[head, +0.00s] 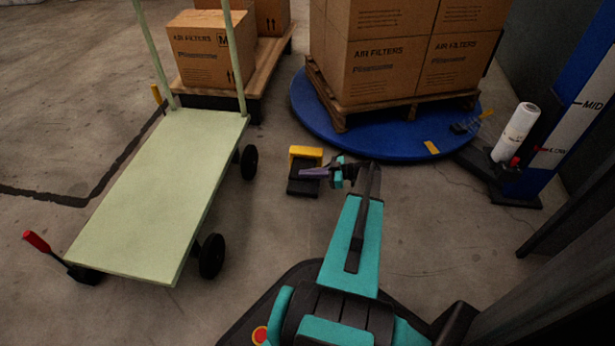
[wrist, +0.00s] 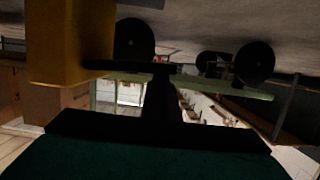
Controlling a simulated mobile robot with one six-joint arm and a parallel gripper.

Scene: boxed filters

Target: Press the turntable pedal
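The turntable pedal is a small black pedal (head: 302,188) with a yellow hood (head: 306,153) on the floor, left of the blue turntable (head: 310,108). My gripper (head: 304,173) reaches over it from the right, its fingers in front of the hood and over the black part. Whether they touch the pedal cannot be told. In the wrist view the yellow hood (wrist: 70,45) fills the upper left, close to the fingers (wrist: 162,98). The fingers look closed together with nothing between them. They partly hide the pedal.
A pale green platform cart (head: 160,190) with black wheels stands left of the pedal. A pallet (head: 370,110) of air filter boxes (head: 375,70) sits on the turntable. A blue post (head: 560,120) with a white roll (head: 515,132) stands at the right. Bare floor surrounds the pedal.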

